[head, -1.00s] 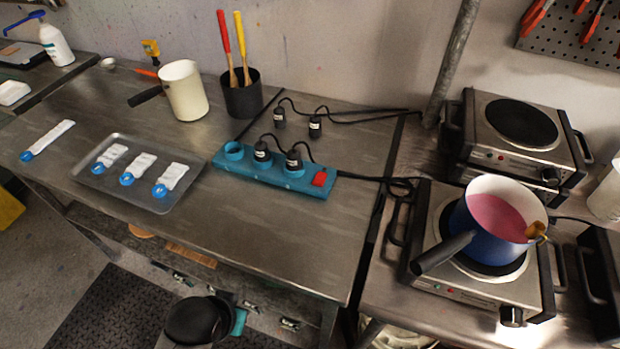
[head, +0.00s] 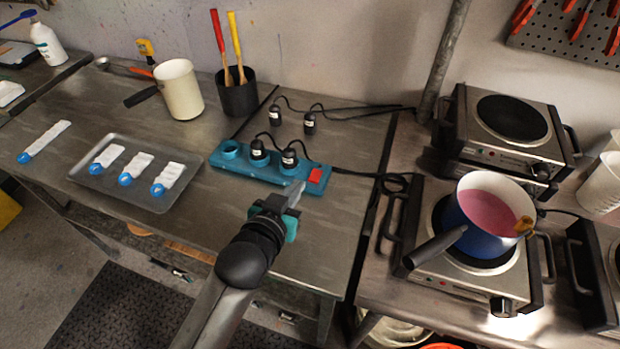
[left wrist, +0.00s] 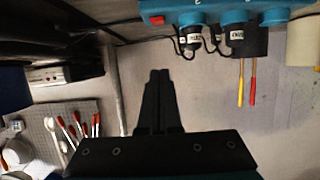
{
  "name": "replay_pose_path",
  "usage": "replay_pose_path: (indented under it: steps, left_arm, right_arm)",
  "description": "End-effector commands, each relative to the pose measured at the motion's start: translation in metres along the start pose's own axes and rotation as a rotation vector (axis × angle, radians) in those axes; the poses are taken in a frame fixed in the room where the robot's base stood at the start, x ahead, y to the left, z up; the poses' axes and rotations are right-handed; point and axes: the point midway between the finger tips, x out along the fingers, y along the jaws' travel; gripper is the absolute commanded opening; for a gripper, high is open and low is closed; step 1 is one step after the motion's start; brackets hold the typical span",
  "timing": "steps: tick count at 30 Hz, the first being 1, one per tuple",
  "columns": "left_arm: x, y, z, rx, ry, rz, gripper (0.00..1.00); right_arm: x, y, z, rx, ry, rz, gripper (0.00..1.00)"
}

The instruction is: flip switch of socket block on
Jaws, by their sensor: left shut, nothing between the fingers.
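The teal socket block (head: 342,187) lies on the metal table with two black plugs in its sockets and one empty socket at its left end. Its red switch (head: 316,175) is at the right end; I cannot tell its position. My left gripper (head: 297,190) is shut and empty, its tips just in front of the block near the switch. In the left wrist view the shut fingers (left wrist: 159,76) point toward the block, below and apart from the red switch (left wrist: 157,20) in the picture. My right gripper is not in view.
A tray (head: 100,188) with swatches lies left of the block. A white pot (head: 181,92) and a black holder (head: 238,98) stand behind. Two loose plugs (head: 309,124) lie behind the block. A blue pot (head: 472,236) sits on a hot plate at right.

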Motion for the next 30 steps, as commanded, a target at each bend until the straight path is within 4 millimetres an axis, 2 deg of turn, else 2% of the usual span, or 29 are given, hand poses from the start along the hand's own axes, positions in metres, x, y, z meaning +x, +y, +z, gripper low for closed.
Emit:
replay_pose_path:
  steps: [6, 11, 29, 30]
  left_arm:
    - [0.001, 0.000, 0.001, -0.001, -0.002, -0.001, 0.00]
    - [0.014, 0.000, 0.001, 0.000, -0.001, -0.001, 0.00]
    - [0.103, 0.000, 0.001, 0.000, -0.002, -0.001, 0.00]
    - [0.103, 0.000, 0.012, 0.000, -0.007, -0.001, 0.00]
  right_arm:
    - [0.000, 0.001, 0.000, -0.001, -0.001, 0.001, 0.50]
    - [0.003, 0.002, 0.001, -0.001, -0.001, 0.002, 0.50]
    - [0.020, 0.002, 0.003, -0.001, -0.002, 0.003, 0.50]
    - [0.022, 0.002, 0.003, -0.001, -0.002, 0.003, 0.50]
